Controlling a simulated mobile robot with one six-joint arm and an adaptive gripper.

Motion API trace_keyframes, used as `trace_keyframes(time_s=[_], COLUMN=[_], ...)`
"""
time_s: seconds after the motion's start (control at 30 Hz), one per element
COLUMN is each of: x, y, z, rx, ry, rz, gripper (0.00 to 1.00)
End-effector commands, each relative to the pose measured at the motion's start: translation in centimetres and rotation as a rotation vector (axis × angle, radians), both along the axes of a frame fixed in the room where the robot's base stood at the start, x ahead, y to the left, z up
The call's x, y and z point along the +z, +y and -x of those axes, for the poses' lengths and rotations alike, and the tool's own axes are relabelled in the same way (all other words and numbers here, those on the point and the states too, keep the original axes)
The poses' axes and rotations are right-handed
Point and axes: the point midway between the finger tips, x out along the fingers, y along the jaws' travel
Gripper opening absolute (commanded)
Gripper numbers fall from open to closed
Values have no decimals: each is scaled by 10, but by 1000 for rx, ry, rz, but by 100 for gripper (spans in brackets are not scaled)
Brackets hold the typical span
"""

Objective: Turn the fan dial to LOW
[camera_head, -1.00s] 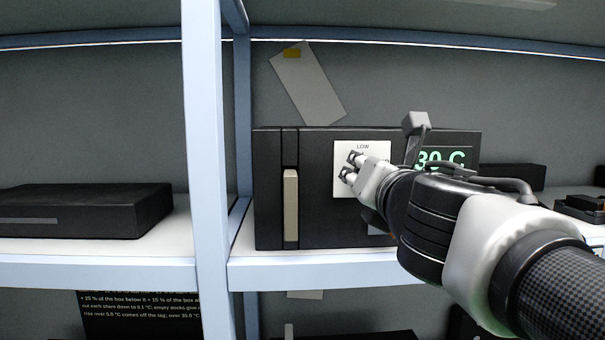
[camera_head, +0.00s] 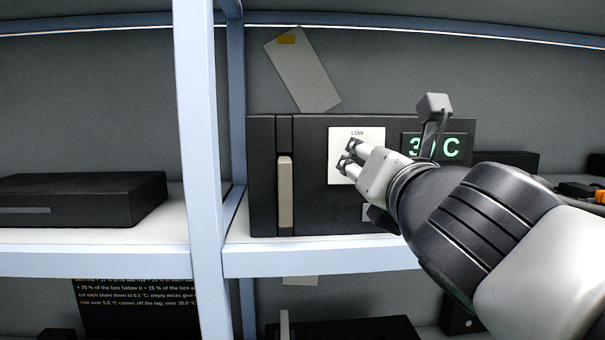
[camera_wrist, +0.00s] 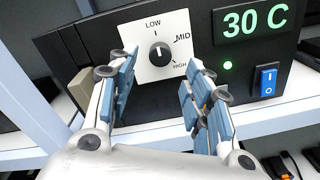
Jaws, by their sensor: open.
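The fan dial (camera_wrist: 162,53) is a round black knob on a white plate (camera_wrist: 180,22) marked LOW, MID and HIGH. In the wrist view a small light mark on the knob appears to point up, roughly toward LOW. My gripper (camera_wrist: 159,66) is open, with one finger on each side of the knob and gaps between. I cannot tell how far the fingertips are from the plate. In the head view my gripper (camera_head: 349,154) is in front of the plate and hides the knob. The plate is on a black box (camera_head: 305,205).
A display (camera_wrist: 252,21) reading 30 C, a green light (camera_wrist: 227,65) and a blue rocker switch (camera_wrist: 267,80) lie right of the dial. A beige handle (camera_head: 285,195) is on the box's left. A shelf post (camera_head: 201,150) stands further left.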

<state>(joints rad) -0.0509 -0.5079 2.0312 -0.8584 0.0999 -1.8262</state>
Motion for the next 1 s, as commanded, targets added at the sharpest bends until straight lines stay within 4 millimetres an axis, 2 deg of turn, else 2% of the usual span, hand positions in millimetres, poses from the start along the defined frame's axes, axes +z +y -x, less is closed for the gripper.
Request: trace_keyframes(time_s=[0.2, 0.33, 0.5, 0.8, 0.9, 0.97, 1.0], x=[1, 2, 0, 0, -15, -36, -57], y=[2, 2, 2, 2, -1, -5, -8], z=[42, 58, 66, 67, 67, 67, 68], rx=[3, 3, 1, 0, -10, -30, -52], ry=[-3, -1, 2, 3, 27, 62, 96], rz=[-1, 0, 1, -2, -63, -155, -246], gripper=[46, 46, 46, 46, 46, 46, 46])
